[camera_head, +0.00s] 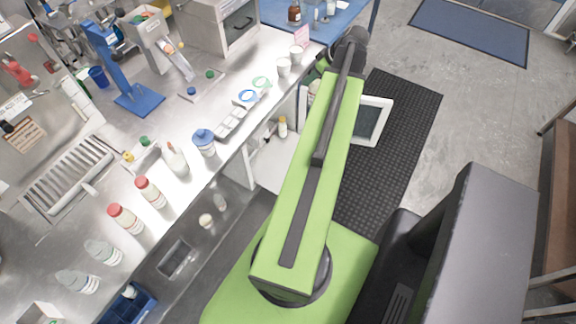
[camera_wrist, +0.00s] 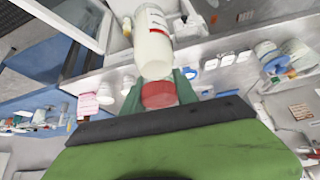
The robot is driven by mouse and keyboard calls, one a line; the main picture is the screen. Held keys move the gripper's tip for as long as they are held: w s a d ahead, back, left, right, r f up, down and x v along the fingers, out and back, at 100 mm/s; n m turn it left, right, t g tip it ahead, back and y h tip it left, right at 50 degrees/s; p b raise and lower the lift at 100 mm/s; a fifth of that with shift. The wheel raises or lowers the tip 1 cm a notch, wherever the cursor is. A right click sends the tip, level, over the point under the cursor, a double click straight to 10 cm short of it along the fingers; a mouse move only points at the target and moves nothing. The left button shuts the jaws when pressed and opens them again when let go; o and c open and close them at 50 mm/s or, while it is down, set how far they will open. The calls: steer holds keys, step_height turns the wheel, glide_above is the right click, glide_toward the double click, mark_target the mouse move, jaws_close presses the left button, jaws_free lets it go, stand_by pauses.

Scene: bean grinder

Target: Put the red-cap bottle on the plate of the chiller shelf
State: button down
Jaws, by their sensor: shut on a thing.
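My gripper (camera_wrist: 160,92) is shut on a red-cap bottle (camera_wrist: 152,42) in the wrist view. Its green fingers sit on either side of the red cap, and the white body extends away from me. Two other red-cap bottles (camera_head: 150,192) stand on the steel counter at left. An under-counter compartment (camera_head: 270,165) with a yellow-capped bottle (camera_head: 283,126) shows left of my arm. I cannot tell whether it is the chiller shelf, and I cannot make out the plate.
A white-framed door with a dark pane (camera_head: 370,120) stands open right of my arm. The steel counter (camera_head: 225,160) holds cups, a blue-lidded jar (camera_head: 203,142) and several bottles. A black mat (camera_head: 400,150) covers the floor at right, with open floor beyond.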

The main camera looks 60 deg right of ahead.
step_height(320, 180, down, 51)
steer(key=b, duration=4.9)
steer(key=w+a+f+b, duration=0.1)
steer(key=w+f+b, duration=0.9)
steer(key=w+f, duration=0.1)
steer(key=shift+a+n, duration=0.3)
steer(key=shift+a, duration=0.1)
steer(key=c, duration=0.9)
jaws_free()
steer(key=shift+c, duration=0.2)
